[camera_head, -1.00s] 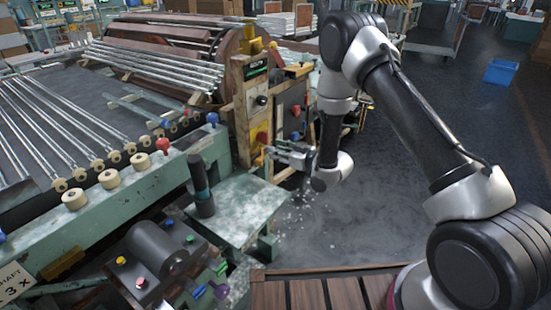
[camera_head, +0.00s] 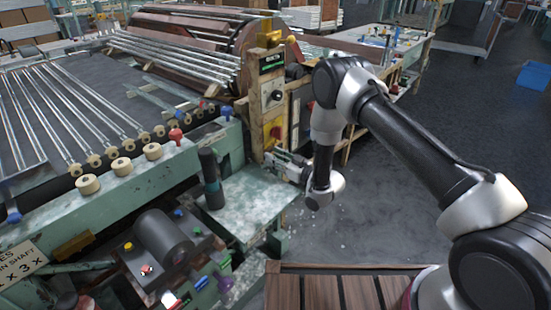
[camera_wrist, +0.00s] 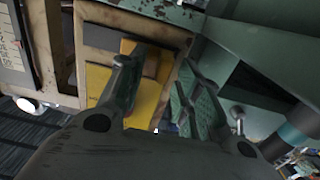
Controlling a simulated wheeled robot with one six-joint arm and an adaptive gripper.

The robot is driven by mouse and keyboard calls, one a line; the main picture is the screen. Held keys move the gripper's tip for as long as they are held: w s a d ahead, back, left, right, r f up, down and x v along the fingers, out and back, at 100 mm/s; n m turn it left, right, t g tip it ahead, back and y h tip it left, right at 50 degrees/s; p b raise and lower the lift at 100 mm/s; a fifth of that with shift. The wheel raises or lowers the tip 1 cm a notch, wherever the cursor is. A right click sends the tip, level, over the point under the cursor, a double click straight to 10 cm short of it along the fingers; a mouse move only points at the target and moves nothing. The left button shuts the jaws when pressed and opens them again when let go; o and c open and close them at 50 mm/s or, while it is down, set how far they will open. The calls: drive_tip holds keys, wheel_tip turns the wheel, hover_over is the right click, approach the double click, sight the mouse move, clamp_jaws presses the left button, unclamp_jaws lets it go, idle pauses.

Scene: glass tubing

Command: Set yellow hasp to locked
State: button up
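A yellow plate (camera_head: 273,126) with a red part on it is fixed to the wooden post of the machine, and I take it for the yellow hasp. In the wrist view yellow pieces (camera_wrist: 149,102) show beyond and between my fingers, with a dark bar across them. Whether the hasp is locked I cannot tell. My gripper (camera_head: 276,158) is beside the post, just below the plate. In the wrist view my gripper (camera_wrist: 154,72) has its two fingers apart with nothing held between them. Whether a finger touches the yellow part I cannot tell.
A green metal table (camera_head: 250,205) lies below my gripper, with a dark upright cylinder (camera_head: 211,178) at its left. The wooden post (camera_head: 254,105) stands close to my gripper. A blue bin (camera_head: 532,76) is on the open floor at the far right.

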clamp_jaws()
drive_tip(key=shift+w+d, duration=0.85)
drive_tip(key=shift+w, duration=0.2)
unclamp_jaws()
drive_tip(key=shift+w+d, duration=0.1)
drive_tip(key=v, duration=1.2)
